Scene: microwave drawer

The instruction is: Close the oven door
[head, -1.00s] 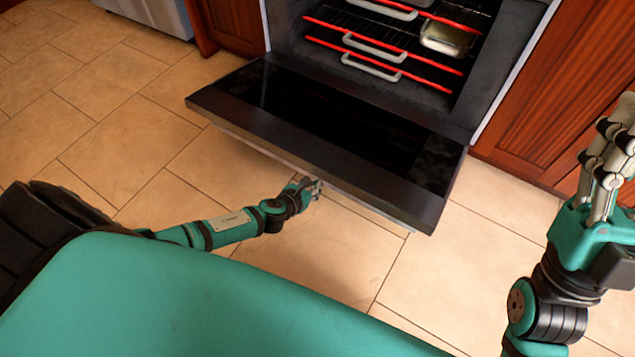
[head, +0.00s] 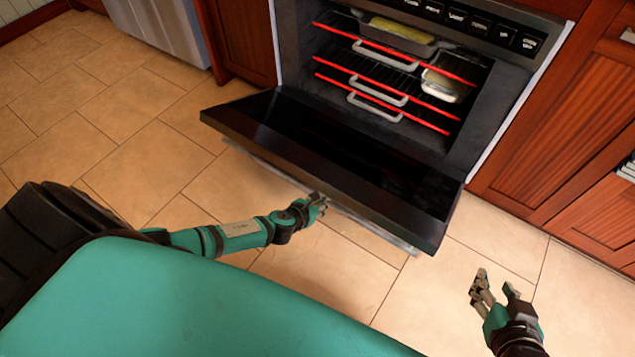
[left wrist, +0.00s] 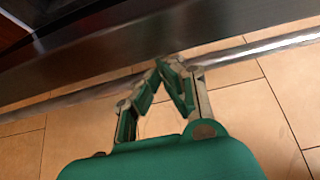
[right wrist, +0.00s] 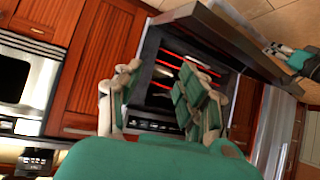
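The oven (head: 470,130) has its black door (head: 330,160) open, hinged at the bottom and tilted outward. A metal handle bar (head: 262,170) runs along the door's outer edge. My left gripper (head: 320,204) is at the middle of that bar. In the left wrist view its fingertips (left wrist: 167,62) come together at the handle bar (left wrist: 255,50), and they hide the part of the bar between them. My right gripper (head: 496,284) is open and empty, off the door's right corner. Its spread fingers (right wrist: 160,88) show in the right wrist view, with the oven beyond.
Inside the oven are racks with red front edges (head: 385,95) and pans, one at the right (head: 448,80). Wooden cabinets (head: 550,130) flank the oven. A grey appliance (head: 160,30) stands at the far left. The tiled floor (head: 130,140) is clear.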

